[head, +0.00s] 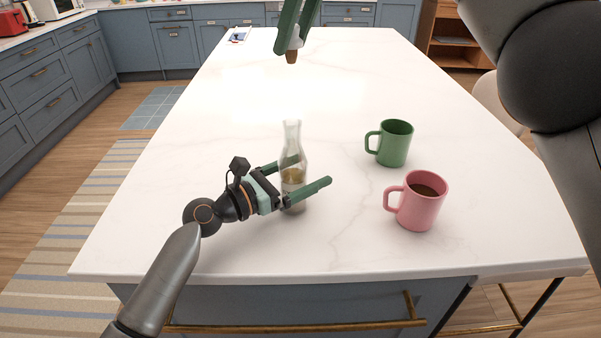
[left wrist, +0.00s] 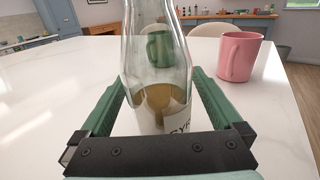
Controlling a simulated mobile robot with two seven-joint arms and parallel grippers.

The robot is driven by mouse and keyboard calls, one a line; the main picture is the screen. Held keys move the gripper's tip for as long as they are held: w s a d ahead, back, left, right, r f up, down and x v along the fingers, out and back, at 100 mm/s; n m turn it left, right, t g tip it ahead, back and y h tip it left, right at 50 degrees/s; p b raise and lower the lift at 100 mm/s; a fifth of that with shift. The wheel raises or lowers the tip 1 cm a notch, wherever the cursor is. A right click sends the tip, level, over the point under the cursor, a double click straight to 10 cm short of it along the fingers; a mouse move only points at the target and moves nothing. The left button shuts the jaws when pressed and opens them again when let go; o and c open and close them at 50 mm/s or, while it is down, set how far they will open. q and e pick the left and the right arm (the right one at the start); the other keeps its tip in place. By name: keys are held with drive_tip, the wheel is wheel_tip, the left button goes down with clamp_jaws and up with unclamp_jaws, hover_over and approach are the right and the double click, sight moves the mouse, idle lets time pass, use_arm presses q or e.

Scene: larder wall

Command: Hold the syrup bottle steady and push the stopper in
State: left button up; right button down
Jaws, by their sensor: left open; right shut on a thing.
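The clear glass syrup bottle (head: 293,150) stands upright on the white counter, with some amber syrup in its lower part. My left gripper (head: 309,170) is open, with its green fingers on either side of the bottle. In the left wrist view the bottle (left wrist: 155,75) stands between the two fingers (left wrist: 155,95), with a gap at each side; part of its label shows. My right gripper (head: 291,52) is above and beyond the bottle, pointing down. It is shut on the brown stopper (head: 291,57), whose lower end sticks out. The bottle's mouth looks uncovered.
A green mug (head: 394,146) and a pink mug (head: 421,203) with dark contents stand to the right of the bottle. The counter (head: 190,200) is clear to the left. A small flat item (head: 239,35) lies at the far left end.

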sight(298, 41)
use_arm(q)
clamp_jaws()
idle(0.7)
use_arm(e)
drive_tip(key=shift+f, duration=1.55)
